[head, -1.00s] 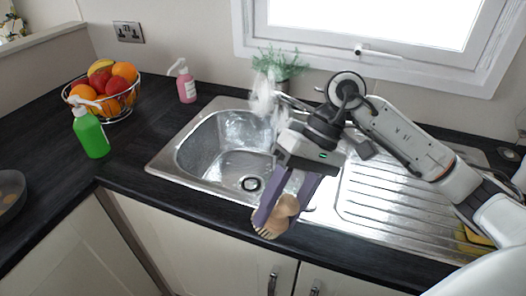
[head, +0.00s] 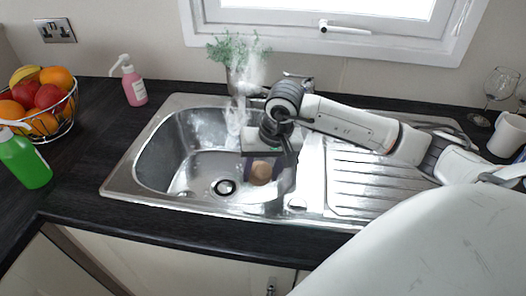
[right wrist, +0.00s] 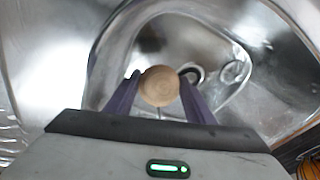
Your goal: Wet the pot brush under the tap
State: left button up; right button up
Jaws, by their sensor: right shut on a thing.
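The pot brush, with a round wooden knob (head: 261,172), is held in my right gripper (head: 268,176) over the right part of the sink basin (head: 165,150). In the right wrist view the knob (right wrist: 160,86) sits between the two purple fingers (right wrist: 160,98), which are shut on it. The bristles are hidden in both views. The tap is mostly hidden behind my right arm at the back of the sink. A whitish translucent streak (head: 240,112) hangs at the back of the basin, left of the gripper; I cannot tell whether it is water. My left gripper is out of view.
The ribbed drainer (head: 350,185) lies right of the basin, under my right arm. A plant (head: 238,50) and a pink soap bottle (head: 133,85) stand behind the sink. A green bottle (head: 25,160) and a fruit basket (head: 65,118) stand left. A white mug (head: 507,135) stands far right.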

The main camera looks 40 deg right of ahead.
jog(key=w, duration=0.2)
jog(key=w+d, duration=0.1)
jog(key=w, duration=0.1)
jog(key=shift+d, duration=0.15)
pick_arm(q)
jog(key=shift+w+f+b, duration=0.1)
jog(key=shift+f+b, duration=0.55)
pick_arm(e)
jog(key=w+d, duration=0.2)
jog(key=w, duration=0.4)
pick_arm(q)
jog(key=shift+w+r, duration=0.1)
pick_arm(e)
jog(key=shift+s, duration=0.1)
dwell(0.6)
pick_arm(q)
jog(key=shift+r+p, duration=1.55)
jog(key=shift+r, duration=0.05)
pick_arm(e)
jog(key=s+a+r, duration=0.2)
jog(key=s+a, duration=0.4)
jog(key=a, duration=0.1)
jog(key=shift+s+a, duration=0.25)
jog(key=shift+r, duration=0.1)
